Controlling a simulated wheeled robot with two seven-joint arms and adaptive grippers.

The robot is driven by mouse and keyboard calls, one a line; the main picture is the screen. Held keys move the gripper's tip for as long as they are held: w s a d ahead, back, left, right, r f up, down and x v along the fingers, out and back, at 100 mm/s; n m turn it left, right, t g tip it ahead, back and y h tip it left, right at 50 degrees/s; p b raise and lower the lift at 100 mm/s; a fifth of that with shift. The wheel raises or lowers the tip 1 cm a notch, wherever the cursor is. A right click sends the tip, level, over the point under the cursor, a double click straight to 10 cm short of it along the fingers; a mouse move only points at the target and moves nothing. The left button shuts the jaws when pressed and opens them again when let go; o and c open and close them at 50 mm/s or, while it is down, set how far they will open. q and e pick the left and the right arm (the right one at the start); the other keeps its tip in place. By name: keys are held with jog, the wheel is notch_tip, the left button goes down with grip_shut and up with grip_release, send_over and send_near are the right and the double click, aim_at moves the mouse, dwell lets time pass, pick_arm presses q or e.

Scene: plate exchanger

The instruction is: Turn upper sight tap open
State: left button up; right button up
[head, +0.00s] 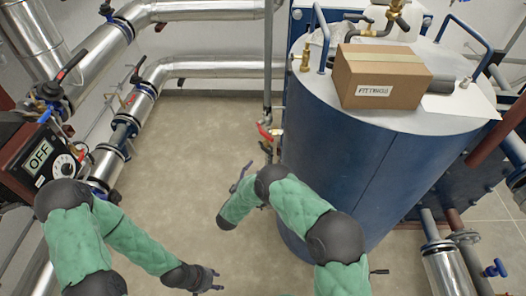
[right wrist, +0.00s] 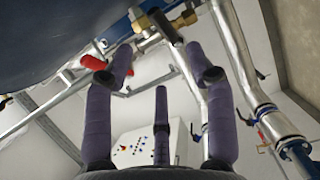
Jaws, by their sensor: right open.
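A small tap with a red lever (head: 264,131) sits low on the left side of the blue tank (head: 340,160) in the head view. The right wrist view shows a brass tap body (right wrist: 152,38) beyond the fingertips, and a red handle (right wrist: 94,62) partly behind the left finger. I cannot tell which of these is the upper sight tap. My right gripper (head: 243,173), also in the right wrist view (right wrist: 160,58), is open, its fingers apart below the brass fitting with nothing visibly held. My left gripper (head: 216,279) is empty over the floor, its fingers apart.
A cardboard box (head: 380,77) stands on the tank top. Silver pipes with valves (head: 130,110) run along the left, beside a panel marked OFF (head: 38,157). A white control box (right wrist: 145,145) is on the wall. The floor (head: 180,150) between pipes and tank is clear.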

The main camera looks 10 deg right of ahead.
aim_at(267, 153)
jog(key=b+x, duration=0.2)
jog(key=x, duration=0.6)
jog(key=shift+w+d+f, duration=0.1)
jog(key=shift+w, duration=0.05)
jog(key=shift+b+x, duration=0.45)
jog(key=shift+x, duration=0.35)
grip_shut()
